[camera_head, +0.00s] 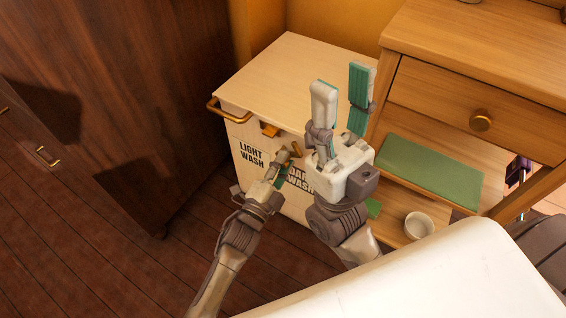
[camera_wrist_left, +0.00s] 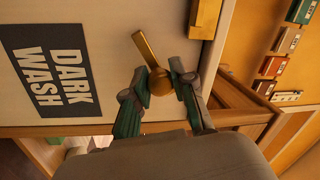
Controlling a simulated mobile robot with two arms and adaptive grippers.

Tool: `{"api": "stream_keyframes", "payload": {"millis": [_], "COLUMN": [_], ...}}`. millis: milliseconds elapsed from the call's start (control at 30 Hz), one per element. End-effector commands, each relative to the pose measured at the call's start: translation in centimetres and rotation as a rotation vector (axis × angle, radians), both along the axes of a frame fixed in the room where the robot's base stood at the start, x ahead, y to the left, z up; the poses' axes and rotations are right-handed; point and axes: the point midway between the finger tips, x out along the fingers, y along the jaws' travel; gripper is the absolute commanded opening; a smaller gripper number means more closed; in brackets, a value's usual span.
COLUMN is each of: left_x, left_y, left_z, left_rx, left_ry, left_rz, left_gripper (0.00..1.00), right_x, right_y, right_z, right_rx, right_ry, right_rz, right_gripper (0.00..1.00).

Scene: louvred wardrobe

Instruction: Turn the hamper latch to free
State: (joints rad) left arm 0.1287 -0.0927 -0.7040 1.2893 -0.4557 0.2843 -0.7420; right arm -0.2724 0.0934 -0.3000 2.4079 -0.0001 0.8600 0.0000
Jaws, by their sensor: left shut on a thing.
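The hamper (camera_head: 290,75) is a pale box with a light lid and "LIGHT WASH" and "DARK WASH" labels on its front. Its brass latch (camera_head: 296,149) is on the front below the lid edge. In the left wrist view the latch (camera_wrist_left: 146,54) has a round hub and a lever slanting up-left in the picture. My left gripper (camera_head: 286,163) is at the latch, and its fingertips (camera_wrist_left: 167,80) are closed around the hub end. My right gripper (camera_head: 342,92) is open and empty, fingers pointing up, in front of the hamper's right side.
A brass block (camera_head: 270,130) sits at the hamper's front lid edge, and a brass bar handle (camera_head: 213,108) is at its left. A dark wardrobe (camera_head: 120,90) stands left. A wooden drawer unit (camera_head: 440,95) with a white cup (camera_head: 418,226) on its low shelf stands right.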

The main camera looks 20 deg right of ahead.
Motion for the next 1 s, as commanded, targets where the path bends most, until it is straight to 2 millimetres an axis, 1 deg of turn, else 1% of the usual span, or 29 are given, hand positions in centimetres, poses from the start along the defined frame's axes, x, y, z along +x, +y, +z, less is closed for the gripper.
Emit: {"api": "stream_keyframes", "payload": {"millis": [133,167,200,300,567,667,767,1000], "left_x": [0.0,0.0,0.0,0.0,0.0,-0.3,-1.1,-4.5], "left_y": [0.1,0.1,0.1,0.0,0.0,0.3,1.3,5.0], "left_z": [-0.2,-0.2,-0.2,-0.1,-0.1,-0.2,-0.4,-1.1], "left_rx": [0.004,0.004,0.004,0.004,0.001,0.002,0.003,0.004], "left_ry": [0.000,0.000,0.000,0.001,0.000,0.002,0.001,0.002], "left_rz": [0.000,0.000,0.000,0.000,0.000,0.000,0.000,0.001], "left_gripper": [0.00,0.30,0.36,0.51,0.51,0.51,0.51,0.51], "right_x": [0.1,0.1,0.1,0.1,0.2,0.2,0.2,0.1], "right_y": [0.0,0.0,0.0,0.0,0.0,0.0,0.0,0.0], "right_z": [-0.1,-0.1,-0.1,-0.2,-0.4,-0.4,-0.3,-0.2], "right_rx": [0.000,0.000,-0.001,0.000,0.002,0.003,0.002,0.001], "right_ry": [0.003,0.004,0.005,0.007,0.016,0.017,0.014,0.011], "right_rz": [0.000,0.000,0.000,0.000,-0.001,-0.001,-0.001,-0.001], "right_gripper": [0.40,0.40,0.40,0.40,0.40,0.40,0.40,0.40]}}
